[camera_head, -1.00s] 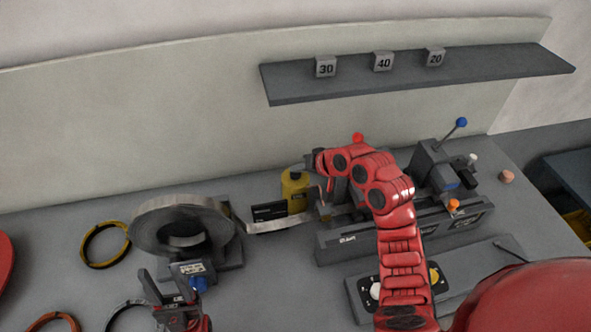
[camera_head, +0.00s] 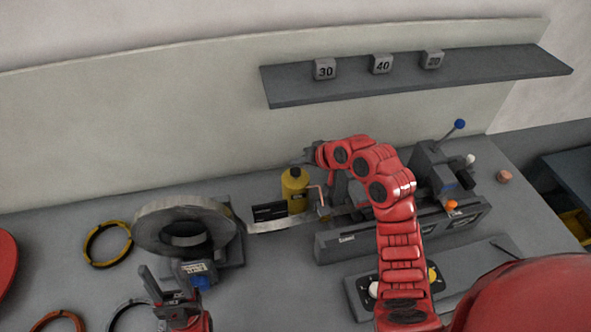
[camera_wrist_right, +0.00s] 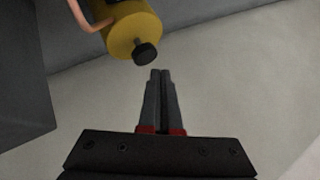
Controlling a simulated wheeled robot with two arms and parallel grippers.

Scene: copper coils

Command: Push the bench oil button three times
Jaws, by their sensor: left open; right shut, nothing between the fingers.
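The yellow oil can (camera_head: 294,192) stands on the bench behind the metal strip, with a dark button (camera_head: 295,172) on top and a thin copper-coloured spout. In the right wrist view the can's yellow top (camera_wrist_right: 124,30) and black button (camera_wrist_right: 145,53) show at the upper left. My right gripper (camera_head: 293,161) is shut and empty, close above the button in the head view. In the wrist view its fingertips (camera_wrist_right: 161,72) are just below and right of the button, apart from it in the picture. My left gripper (camera_head: 165,288) is open and empty at lower left, before the coil stand.
A large steel coil (camera_head: 186,226) feeds a strip into the bench machine (camera_head: 345,241). Yellow (camera_head: 107,243) and other rings lie at left. A shelf (camera_head: 420,76) with numbered blocks hangs behind. A lever with a blue knob (camera_head: 459,124) stands at right.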

